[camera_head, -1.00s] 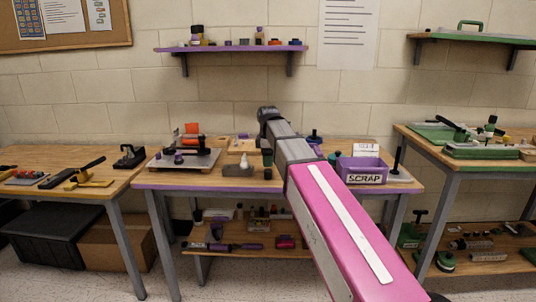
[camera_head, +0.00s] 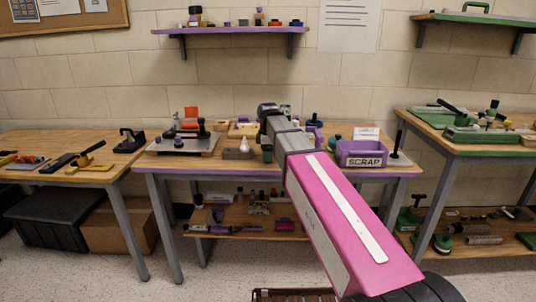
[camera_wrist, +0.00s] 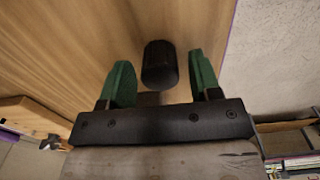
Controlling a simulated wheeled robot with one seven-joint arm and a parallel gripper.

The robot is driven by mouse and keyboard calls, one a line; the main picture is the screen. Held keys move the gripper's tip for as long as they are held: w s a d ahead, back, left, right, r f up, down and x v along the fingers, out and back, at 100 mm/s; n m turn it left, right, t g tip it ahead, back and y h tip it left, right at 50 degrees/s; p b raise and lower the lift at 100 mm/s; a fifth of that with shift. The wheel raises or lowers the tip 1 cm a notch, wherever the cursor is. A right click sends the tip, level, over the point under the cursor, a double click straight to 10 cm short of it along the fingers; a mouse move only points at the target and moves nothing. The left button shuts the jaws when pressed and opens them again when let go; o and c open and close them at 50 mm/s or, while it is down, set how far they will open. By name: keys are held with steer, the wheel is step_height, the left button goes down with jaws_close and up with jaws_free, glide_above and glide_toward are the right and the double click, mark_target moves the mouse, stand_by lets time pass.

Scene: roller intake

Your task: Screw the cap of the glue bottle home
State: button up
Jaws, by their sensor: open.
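In the wrist view my gripper (camera_wrist: 159,62) is open over a bare wooden bench top, with its two green fingers apart. A black ribbed cylinder (camera_wrist: 159,68), which looks like a cap, is between the fingers, with a gap on each side. I cannot tell from this angle whether a bottle is under it or how it is seated.
A purple SCRAP bin (camera_head: 362,154) stands on the bench, right of my arm. A grey plate with a fixture (camera_head: 183,145) and a grey block (camera_head: 237,154) are to the left. The bench's purple front edge (camera_wrist: 234,30) runs close by in the wrist view.

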steer(key=c, duration=1)
steer(key=shift+r, duration=3.5)
